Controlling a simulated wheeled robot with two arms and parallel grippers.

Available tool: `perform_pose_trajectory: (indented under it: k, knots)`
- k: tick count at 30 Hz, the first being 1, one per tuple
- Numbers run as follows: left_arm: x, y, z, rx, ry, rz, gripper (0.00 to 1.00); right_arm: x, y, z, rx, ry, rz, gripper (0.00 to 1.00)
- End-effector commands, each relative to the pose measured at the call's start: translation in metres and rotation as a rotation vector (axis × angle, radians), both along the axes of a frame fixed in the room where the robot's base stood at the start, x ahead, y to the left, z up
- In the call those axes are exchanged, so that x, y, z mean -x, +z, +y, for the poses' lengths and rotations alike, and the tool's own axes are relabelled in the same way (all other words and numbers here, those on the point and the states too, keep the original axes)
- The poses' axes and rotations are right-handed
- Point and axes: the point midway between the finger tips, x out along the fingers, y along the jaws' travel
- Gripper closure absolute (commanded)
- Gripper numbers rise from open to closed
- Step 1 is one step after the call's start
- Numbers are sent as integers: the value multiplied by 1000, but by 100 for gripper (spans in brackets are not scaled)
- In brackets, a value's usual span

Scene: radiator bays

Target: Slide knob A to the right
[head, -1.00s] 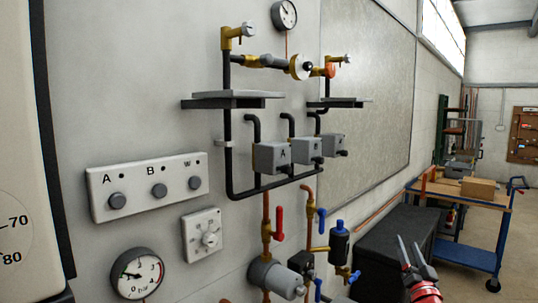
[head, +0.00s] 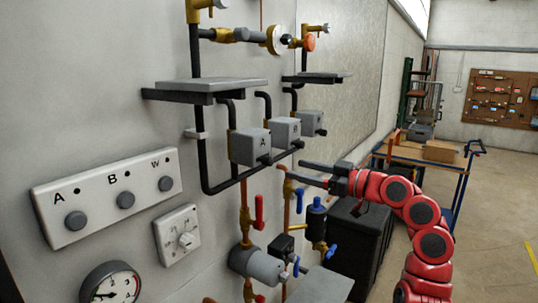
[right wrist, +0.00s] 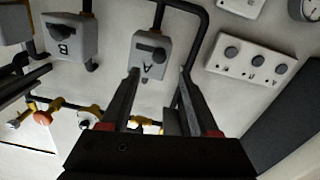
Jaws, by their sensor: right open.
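Knob A (head: 264,159) is a small dark knob on the front of a grey box marked A (head: 246,143), fixed among black pipes on the wall. In the right wrist view, the dark knob (right wrist: 152,51) lies across the face of box A (right wrist: 140,64), seen nearly upside down. My right gripper (head: 294,169) is open and empty, to the right of box A, apart from it in the head view. In the right wrist view, its fingertips (right wrist: 160,72) point toward the box's lettered face. My left gripper is not in view.
Two similar grey boxes (head: 285,133) stand right of box A, one marked B (right wrist: 64,46). A grey shelf (head: 212,88) juts out above. Below are a red valve handle (head: 260,209) and blue ones. A white panel (head: 98,190) with round buttons is at left.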

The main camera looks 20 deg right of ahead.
Motion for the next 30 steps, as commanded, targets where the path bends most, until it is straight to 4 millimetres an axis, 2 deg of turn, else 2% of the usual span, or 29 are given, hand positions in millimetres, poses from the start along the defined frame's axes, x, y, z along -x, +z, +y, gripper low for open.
perform_pose_trajectory:
  k: [1, 3, 12, 18, 26, 30]
  knots:
    - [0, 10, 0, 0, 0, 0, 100, -10, 5, 10, -3, 4, 2, 38]
    - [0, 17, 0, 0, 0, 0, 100, -24, 5, 19, -3, 4, 2, 38]
    - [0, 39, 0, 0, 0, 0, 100, -68, 3, 53, -1, 2, 1, 38]
    - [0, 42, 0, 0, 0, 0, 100, -78, 2, 60, 0, -2, -4, 38]
    - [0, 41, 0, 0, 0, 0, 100, -79, 1, 60, 0, -2, -4, 38]
    - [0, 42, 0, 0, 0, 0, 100, -79, 1, 60, 0, -3, -3, 63]
